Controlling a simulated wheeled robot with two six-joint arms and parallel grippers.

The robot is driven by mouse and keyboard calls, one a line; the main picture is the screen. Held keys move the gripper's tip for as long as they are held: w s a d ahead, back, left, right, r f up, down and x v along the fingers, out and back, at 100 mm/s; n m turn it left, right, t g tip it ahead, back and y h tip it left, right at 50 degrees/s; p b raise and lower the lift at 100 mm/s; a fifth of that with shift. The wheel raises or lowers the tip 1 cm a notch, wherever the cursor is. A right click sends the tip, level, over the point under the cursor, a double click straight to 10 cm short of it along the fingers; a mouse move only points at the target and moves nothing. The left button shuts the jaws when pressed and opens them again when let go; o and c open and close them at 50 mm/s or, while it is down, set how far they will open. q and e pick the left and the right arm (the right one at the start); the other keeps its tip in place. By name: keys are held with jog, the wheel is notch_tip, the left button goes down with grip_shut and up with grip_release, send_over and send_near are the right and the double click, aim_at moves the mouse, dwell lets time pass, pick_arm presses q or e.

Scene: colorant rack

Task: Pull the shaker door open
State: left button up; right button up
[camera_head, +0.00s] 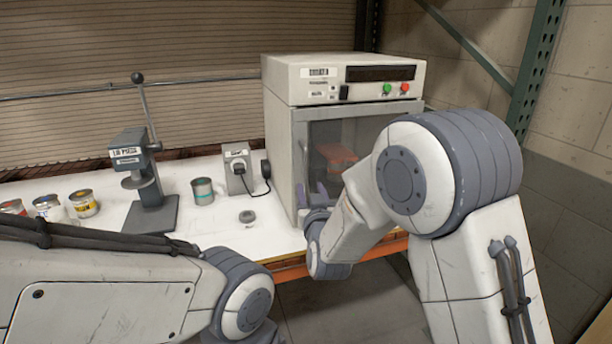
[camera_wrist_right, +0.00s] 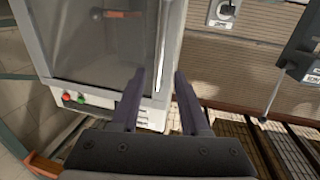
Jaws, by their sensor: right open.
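The shaker is a pale box (camera_head: 281,128) at the back of the bench, with a grey see-through door (camera_head: 345,132) on its front. The door looks shut, and a reddish thing (camera_head: 335,153) shows behind it. In the right wrist view the shaker appears inverted, with its door (camera_wrist_right: 105,45) and a slim upright handle bar (camera_wrist_right: 163,40) along the door's edge. My right gripper (camera_head: 311,190) is before the door's lower left part. Its fingers (camera_wrist_right: 159,75) are apart and empty, pointing toward the handle side; contact cannot be told. My left gripper is out of frame.
A grey press (camera_head: 150,185) with a lever, a small dial box (camera_head: 238,168), a teal-banded can (camera_head: 202,191) and several paint cans (camera_head: 84,204) stand on the white bench (camera_head: 225,225). A green rack post (camera_head: 537,65) rises at the right.

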aim_at(306, 174)
jog(key=w+p, duration=0.1)
jog(key=w, duration=0.1)
jog(key=w+p, duration=0.1)
jog(key=w, duration=0.2)
jog(key=w+a, duration=0.1)
jog(key=w, duration=0.2)
jog(key=shift+w+r+p, duration=0.1)
jog(key=shift+w+p, duration=0.1)
jog(key=shift+p, duration=0.2)
jog(key=shift+w+a, duration=0.1)
jog(key=shift+w, duration=0.35)
grip_shut()
dwell(0.5)
